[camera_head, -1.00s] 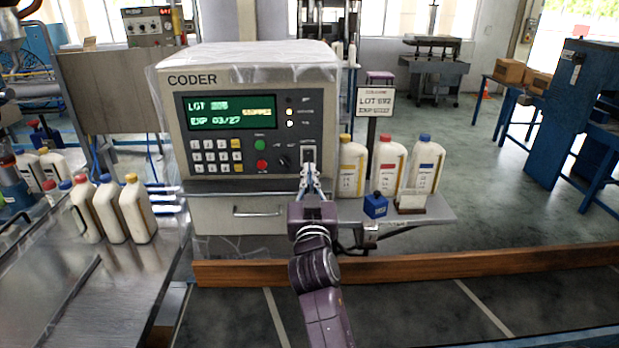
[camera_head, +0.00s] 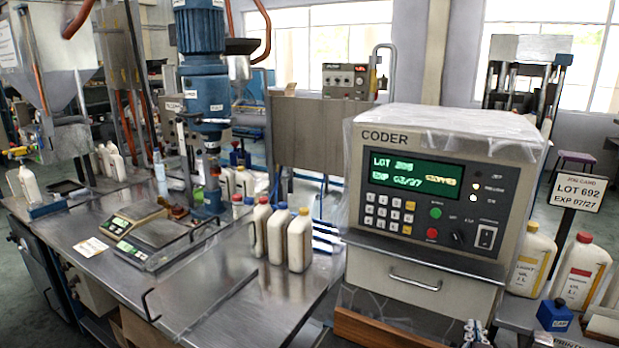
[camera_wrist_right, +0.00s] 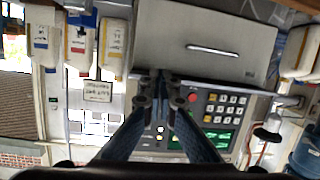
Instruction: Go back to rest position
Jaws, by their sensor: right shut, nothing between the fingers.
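My right gripper (camera_head: 476,333) shows only as fingertips at the bottom edge of the head view, below and in front of the coder (camera_head: 445,140). In the right wrist view the gripper (camera_wrist_right: 160,80) has its fingers together and empty. The coder stands there just beyond the fingertips, its keypad (camera_wrist_right: 228,105) to the right of them. In the head view its green display (camera_head: 414,180) is lit, though the text is blurred. The rocker switch (camera_head: 487,236) is on its right side, clear of my gripper. My left gripper is not in view.
A steel bench (camera_head: 180,300) at left holds scales (camera_head: 136,226) and several bottles (camera_head: 278,235). A job card sign (camera_head: 578,190), oil bottles (camera_head: 583,272) and a small blue box (camera_head: 554,315) stand right of the coder. A wooden beam (camera_head: 375,328) lies below it.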

